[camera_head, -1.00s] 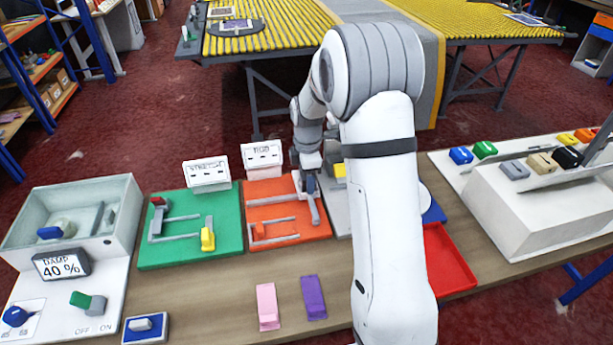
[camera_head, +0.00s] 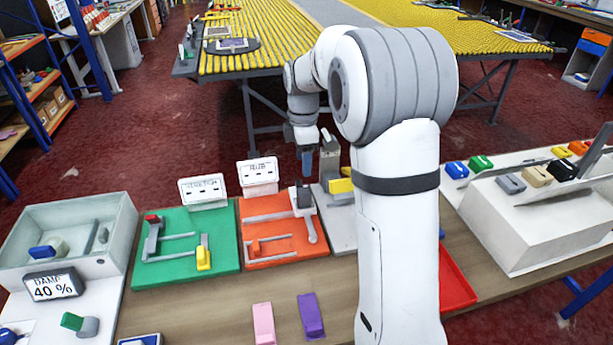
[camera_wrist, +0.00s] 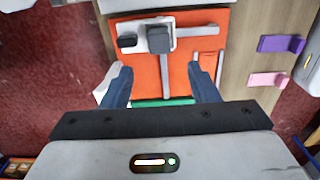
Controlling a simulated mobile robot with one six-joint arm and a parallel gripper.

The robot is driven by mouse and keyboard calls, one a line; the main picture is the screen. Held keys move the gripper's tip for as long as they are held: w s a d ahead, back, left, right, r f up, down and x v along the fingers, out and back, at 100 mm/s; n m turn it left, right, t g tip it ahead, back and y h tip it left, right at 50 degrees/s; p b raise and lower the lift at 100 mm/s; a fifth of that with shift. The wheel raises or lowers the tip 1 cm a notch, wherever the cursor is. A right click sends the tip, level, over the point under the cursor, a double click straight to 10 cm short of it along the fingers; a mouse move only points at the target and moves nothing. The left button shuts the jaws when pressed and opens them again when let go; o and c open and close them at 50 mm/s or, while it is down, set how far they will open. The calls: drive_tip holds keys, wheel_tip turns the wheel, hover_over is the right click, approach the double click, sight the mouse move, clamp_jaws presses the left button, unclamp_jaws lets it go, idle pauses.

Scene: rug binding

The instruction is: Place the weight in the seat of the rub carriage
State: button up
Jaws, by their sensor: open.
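The orange RUB board (camera_head: 262,232) carries a light-grey rub carriage (camera_head: 309,211) at its right side. A dark grey block, which looks like the weight (camera_head: 303,196), sits on the carriage. In the wrist view the grey block (camera_wrist: 160,39) stands on the pale carriage (camera_wrist: 158,20), beside a smaller black piece (camera_wrist: 127,41). I cannot tell how deep the block sits in the seat. My gripper (camera_head: 306,164) is open and empty, above and apart from the carriage. In the wrist view its two blue fingers (camera_wrist: 158,70) are spread wide with nothing between them.
A green STRETCH board (camera_head: 178,262) lies to the left, a grey board with a yellow block (camera_head: 341,186) to the right. Pink (camera_head: 263,323) and purple (camera_head: 311,316) blocks lie on the front bench. A red tray (camera_head: 456,280) is partly behind my arm.

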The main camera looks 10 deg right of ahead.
drive_tip(key=s+r+m+t, duration=0.2)
drive_tip(key=s+m, duration=1.6)
drive_tip(key=s, duration=1)
drive_tip(key=shift+s+r+t, duration=0.25)
drive_tip(key=shift+r+t, duration=0.1)
drive_tip(key=shift+t, duration=0.15)
